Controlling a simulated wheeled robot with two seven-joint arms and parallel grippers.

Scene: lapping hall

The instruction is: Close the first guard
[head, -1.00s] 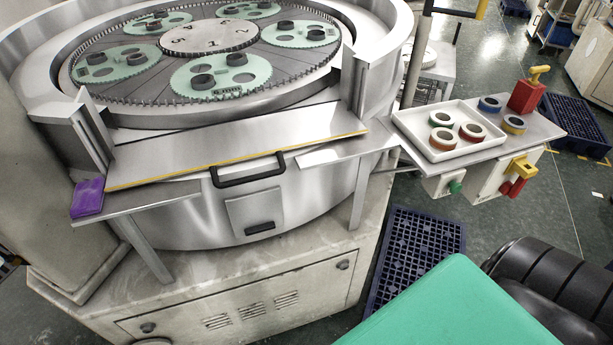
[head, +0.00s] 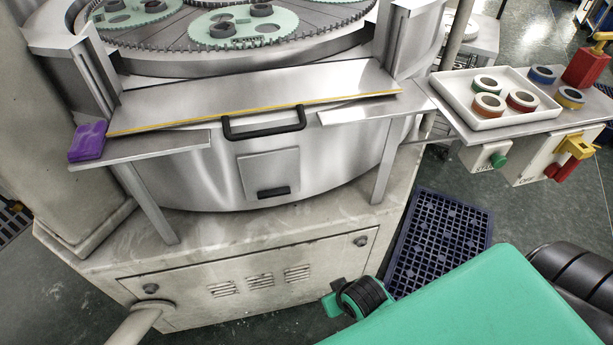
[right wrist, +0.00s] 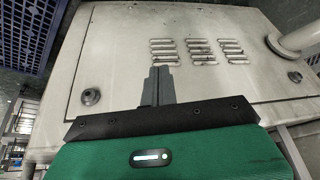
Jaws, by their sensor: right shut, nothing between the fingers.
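The first guard (head: 255,95) is a flat metal panel with a yellow front edge and a black bar handle (head: 264,123). In the head view it lies folded outward, nearly flat, in the gap between two metal posts of the round lapping machine (head: 330,165). The gap above it is open to the gear plate (head: 300,58). My right gripper (right wrist: 157,72) is shut and empty in the right wrist view, facing the pale machine base (right wrist: 120,60). It is low, away from the guard. My left gripper is not in view.
A purple block (head: 87,141) sits at the left ledge. A blue slatted mat (head: 437,240) lies on the floor beside the base.

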